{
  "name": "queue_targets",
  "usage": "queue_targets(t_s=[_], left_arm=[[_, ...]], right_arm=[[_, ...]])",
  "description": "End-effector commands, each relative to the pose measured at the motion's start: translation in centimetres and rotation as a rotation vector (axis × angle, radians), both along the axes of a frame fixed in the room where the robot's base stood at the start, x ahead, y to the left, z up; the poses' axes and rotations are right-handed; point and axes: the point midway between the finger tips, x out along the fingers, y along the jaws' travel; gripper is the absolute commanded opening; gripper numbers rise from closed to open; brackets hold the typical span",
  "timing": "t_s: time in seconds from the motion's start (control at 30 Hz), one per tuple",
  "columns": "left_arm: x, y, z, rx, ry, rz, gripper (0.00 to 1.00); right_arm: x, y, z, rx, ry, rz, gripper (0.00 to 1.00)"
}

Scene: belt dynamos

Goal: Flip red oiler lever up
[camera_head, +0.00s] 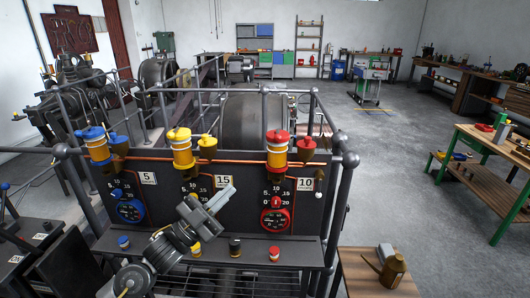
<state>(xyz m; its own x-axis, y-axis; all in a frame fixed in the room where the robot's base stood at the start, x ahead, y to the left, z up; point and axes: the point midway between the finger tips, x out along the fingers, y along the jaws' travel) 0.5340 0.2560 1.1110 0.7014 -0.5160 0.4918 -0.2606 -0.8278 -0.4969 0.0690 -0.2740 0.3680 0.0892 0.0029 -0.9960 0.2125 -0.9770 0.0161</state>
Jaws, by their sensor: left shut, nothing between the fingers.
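The red oiler (277,150) is a red-capped cup with an amber body, mounted on the rail at the right of the dark panel (240,222). A red and brass funnel-shaped cup (306,147) sits just right of it. The lever on the red oiler is too small to make out, so its position cannot be told. My left gripper (226,194) is shut and empty, in front of the panel, below and left of the red oiler and apart from it. It hides part of the middle dial. My right gripper is not in view.
A yellow oiler (181,149) and a blue oiler (95,145) stand left on the same rail. A red dial (275,215) and blue dial (129,207) are on the panel. Small coloured knobs line the ledge. A brass can (393,270) stands on a wooden table at right.

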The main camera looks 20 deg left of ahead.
Motion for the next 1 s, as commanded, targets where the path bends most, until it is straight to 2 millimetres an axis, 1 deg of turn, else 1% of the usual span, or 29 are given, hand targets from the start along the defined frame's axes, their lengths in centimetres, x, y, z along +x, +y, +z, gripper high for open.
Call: queue_targets(t_s=[0.03, 0.1, 0.17, 0.57, 0.67, 0.77, 1.0], left_arm=[[-0.1, 0.1, 0.8, 0.007, -0.038, -0.021, 0.0], [-0.3, 0.1, 1.6, 0.01, -0.074, -0.043, 0.0], [-0.4, 0.1, 1.9, 0.011, -0.091, -0.054, 0.0], [-0.3, 0.0, 2.3, 0.01, -0.096, -0.057, 0.0], [0.3, -0.5, 2.9, 0.01, -0.096, -0.055, 0.0], [1.2, -1.4, 3.9, 0.008, -0.098, -0.057, 0.0], [4.3, -4.2, 6.8, 0.008, -0.098, -0.057, 0.0]], right_arm=[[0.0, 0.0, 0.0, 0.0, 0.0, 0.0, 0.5], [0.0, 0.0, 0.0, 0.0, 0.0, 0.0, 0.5], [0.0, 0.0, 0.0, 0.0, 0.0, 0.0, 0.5], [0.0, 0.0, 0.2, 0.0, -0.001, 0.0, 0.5], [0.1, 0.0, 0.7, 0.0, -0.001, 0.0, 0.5], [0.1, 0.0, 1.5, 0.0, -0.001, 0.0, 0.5], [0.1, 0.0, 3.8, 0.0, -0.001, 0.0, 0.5]])
